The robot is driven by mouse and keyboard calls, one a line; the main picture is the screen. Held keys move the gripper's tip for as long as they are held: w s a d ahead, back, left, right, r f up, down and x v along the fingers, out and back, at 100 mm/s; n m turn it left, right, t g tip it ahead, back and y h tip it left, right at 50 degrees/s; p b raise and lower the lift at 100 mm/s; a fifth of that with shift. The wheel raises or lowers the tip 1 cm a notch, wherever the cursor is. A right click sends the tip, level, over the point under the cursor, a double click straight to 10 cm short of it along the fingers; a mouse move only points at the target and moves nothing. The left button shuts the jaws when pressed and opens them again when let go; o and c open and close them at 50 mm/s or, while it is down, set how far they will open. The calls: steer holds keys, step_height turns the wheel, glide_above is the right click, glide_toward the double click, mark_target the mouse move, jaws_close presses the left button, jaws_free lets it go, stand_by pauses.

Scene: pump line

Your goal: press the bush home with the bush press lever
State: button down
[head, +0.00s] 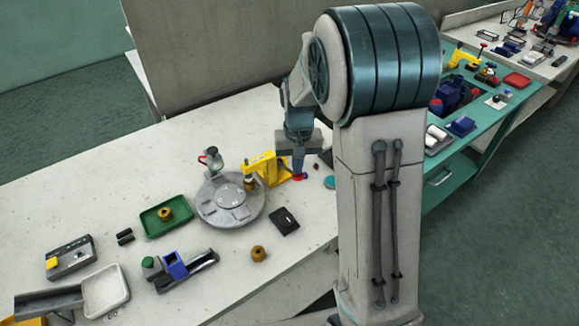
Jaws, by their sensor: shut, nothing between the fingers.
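The yellow bush press (266,165) stands at the far right edge of a round grey plate (228,213) on the white bench. A brass-coloured part (250,183) shows under the press head; whether it is the bush, and how deep it sits, is too small to tell. The red knob (299,177) of the press lever is low on the right of the press. My gripper (298,171) is shut, pointing down right at the knob, with nothing seen between its fingers. I cannot tell whether it touches the knob.
A green tray (150,226) holding a brass part is left of the plate. A loose brass part (258,254), a black block (285,220) and a blue-and-grey fixture (180,268) lie in front. A grey panel (225,45) stands behind. Bare bench lies at the front right.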

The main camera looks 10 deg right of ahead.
steer(key=shift+s+d+f+b, duration=0.1)
steer(key=shift+s+f+b, duration=0.05)
steer(key=shift+f+b, duration=0.25)
steer(key=shift+s+d+f+b, duration=0.15)
steer(key=shift+f+b, duration=0.15)
steer(key=shift+f, duration=0.2)
stand_by(2.3)
steer(key=shift+a, duration=0.1)
stand_by(0.4)
steer(key=shift+r+p, duration=0.5)
steer(key=shift+r, duration=0.2)
steer(key=shift+w+a+r+p, duration=0.1)
steer(key=shift+w+r+p, duration=0.05)
steer(key=shift+r+p, duration=0.4)
steer(key=shift+w+r+p, duration=0.15)
steer(key=shift+r+p, duration=0.3)
steer(key=shift+r, duration=0.2)
step_height(320, 180, up, 5)
steer(key=p, duration=0.3)
